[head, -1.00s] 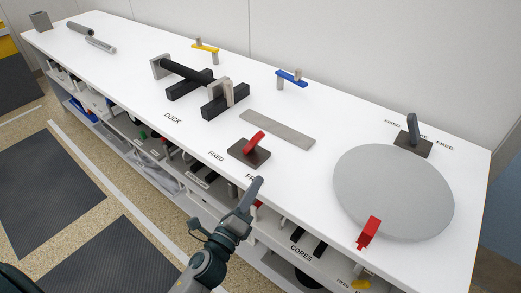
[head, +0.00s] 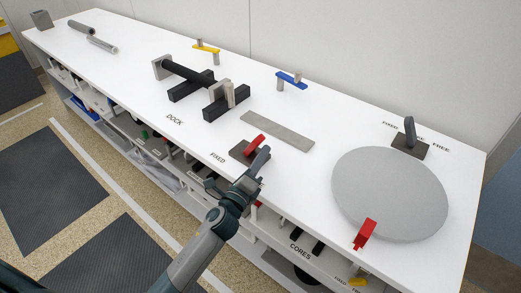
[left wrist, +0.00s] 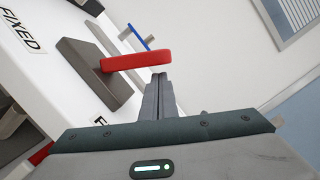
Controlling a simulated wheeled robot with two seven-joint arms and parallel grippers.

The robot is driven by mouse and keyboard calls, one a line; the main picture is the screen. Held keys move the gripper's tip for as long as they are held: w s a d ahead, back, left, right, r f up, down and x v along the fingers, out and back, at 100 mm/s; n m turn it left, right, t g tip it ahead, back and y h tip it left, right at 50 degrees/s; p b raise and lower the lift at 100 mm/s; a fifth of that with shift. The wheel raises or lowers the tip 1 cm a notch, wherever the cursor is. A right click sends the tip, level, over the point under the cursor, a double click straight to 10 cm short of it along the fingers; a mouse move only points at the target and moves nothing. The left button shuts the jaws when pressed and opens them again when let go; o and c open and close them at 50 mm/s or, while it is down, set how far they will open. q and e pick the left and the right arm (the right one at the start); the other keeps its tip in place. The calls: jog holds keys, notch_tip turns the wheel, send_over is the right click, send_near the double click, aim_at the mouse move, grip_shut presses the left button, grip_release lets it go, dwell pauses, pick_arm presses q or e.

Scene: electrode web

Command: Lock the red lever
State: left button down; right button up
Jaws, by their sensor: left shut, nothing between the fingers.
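The red lever (head: 254,143) stands on a dark base plate (head: 238,154) near the table's front edge, leaning up and to the right in the head view. The FIXED label (head: 217,158) is beside the base; the FREE label is hidden behind my left arm. My left gripper (head: 265,151) is shut and empty, close to the right side of the lever. In the left wrist view the red lever (left wrist: 137,61) crosses just in front of the fingertips (left wrist: 160,78); I cannot tell whether they touch. My right gripper is not in view.
A grey disc (head: 390,190) with a red clamp-like piece (head: 365,233) lies to the right. A dark lever (head: 410,128) stands behind it. A flat grey bar (head: 277,131) and a black roller stand (head: 190,75) lie behind the red lever. Shelves are under the table.

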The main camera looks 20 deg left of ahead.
pick_arm(q)
jog(key=shift+w+a+r, duration=0.15)
jog(key=shift+w+a, duration=0.05)
jog(key=shift+a, duration=0.1)
jog(key=shift+r, duration=0.1)
